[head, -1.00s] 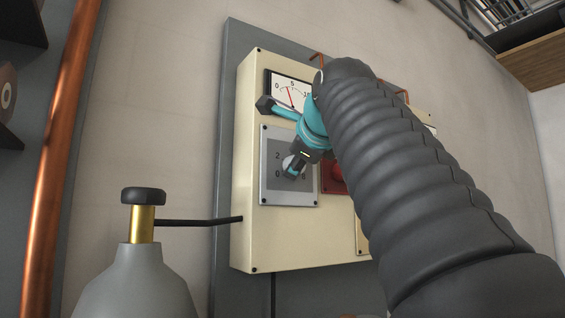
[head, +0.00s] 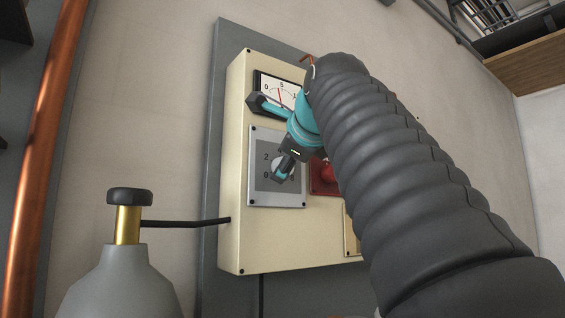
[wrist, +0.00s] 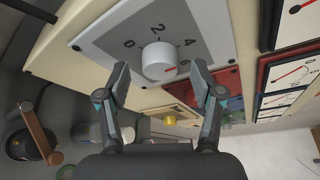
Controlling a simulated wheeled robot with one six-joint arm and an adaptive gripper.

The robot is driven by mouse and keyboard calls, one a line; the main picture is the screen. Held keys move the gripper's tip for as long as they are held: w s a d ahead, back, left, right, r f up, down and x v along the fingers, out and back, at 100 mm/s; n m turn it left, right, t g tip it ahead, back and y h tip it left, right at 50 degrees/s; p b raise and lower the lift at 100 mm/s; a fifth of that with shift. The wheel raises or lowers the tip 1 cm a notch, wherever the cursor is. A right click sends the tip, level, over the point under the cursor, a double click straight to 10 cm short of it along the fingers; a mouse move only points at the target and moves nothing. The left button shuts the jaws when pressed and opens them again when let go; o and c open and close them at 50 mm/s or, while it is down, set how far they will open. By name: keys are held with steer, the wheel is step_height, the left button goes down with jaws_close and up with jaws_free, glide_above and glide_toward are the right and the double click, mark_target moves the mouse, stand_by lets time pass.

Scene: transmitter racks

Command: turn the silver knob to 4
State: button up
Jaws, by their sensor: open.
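The silver knob (wrist: 158,61) is a round, pale cap on a grey dial plate (wrist: 105,37) marked 0, 2, 4 and 6. A small red mark on the knob's lower right edge points to the side of the 6. In the head view the dial plate (head: 258,190) is on the cream box, and the knob is partly hidden by my gripper (head: 282,169). In the wrist view my gripper (wrist: 160,68) is open, with one finger on each side of the knob. I see gaps between the fingers and the knob; whether the fingertips reach its depth is unclear.
The cream box (head: 237,170) also carries a meter (head: 279,88) above the dial and a red part (head: 318,177) to its right. A yellow knob (wrist: 170,119) shows in the wrist view. A grey cylinder with a brass neck (head: 128,225) stands at left.

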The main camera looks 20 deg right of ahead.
steer(key=v, duration=1)
steer(key=shift+s, duration=0.4)
steer(key=shift+r, duration=0.1)
